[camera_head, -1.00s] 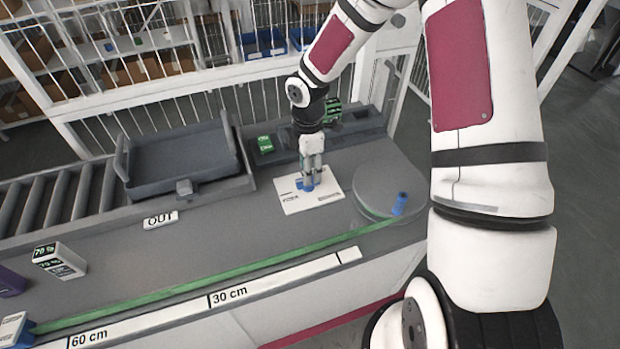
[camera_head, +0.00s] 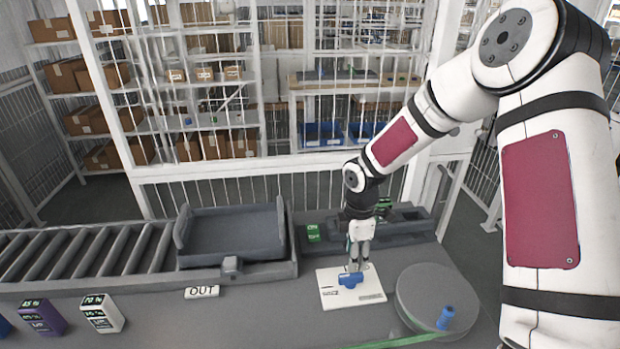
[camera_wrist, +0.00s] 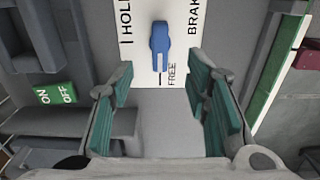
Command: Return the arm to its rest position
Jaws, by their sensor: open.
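My gripper (camera_head: 355,266) is at the end of my arm, low over the white plate (camera_head: 373,294) on the grey bench. In the wrist view my gripper (camera_wrist: 163,108) is open, with its two teal pads apart and nothing between them. A blue knob (camera_head: 350,279) sits on the plate just in front of the fingers. In the wrist view the blue knob (camera_wrist: 160,40) lies ahead of the fingertips, with the printed words "HOLD", "BRAKE" and "FREE" around it. I cannot tell in the head view whether a finger touches it.
A grey round disc (camera_head: 422,300) with a blue peg (camera_head: 445,318) stands right of the plate. A grey tray (camera_head: 240,255) and roller conveyor (camera_head: 80,258) lie left. A green ON/OFF switch (camera_head: 313,232) is behind. Purple (camera_head: 42,317) and white (camera_head: 102,313) boxes stand at front left.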

